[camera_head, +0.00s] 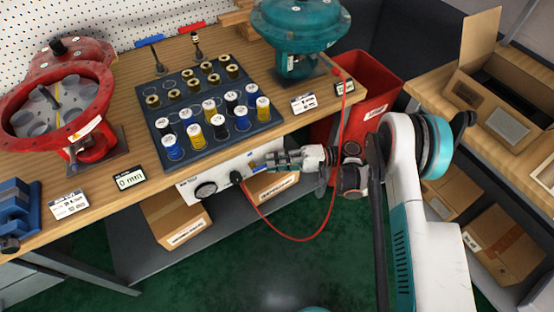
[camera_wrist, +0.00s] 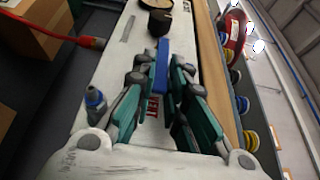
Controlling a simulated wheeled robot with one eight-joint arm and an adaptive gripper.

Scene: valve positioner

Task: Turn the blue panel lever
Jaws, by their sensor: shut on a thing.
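The blue panel lever (camera_wrist: 161,62) shows in the wrist view as a narrow blue bar standing between my fingertips. My gripper (camera_wrist: 161,80) is closed around it, with one green-and-grey finger on each side. The lever sits on the white panel (camera_wrist: 110,45), which also shows under the bench edge in the head view (camera_head: 190,191). In the head view my gripper (camera_head: 272,160) reaches in from the right at the panel's right end. The lever is mostly hidden by the fingers there.
A blue-tipped fitting (camera_wrist: 95,100) sits left of my fingers. The wooden bench edge (camera_wrist: 215,70) runs close on the right. A red bin (camera_head: 375,85) stands behind my arm.

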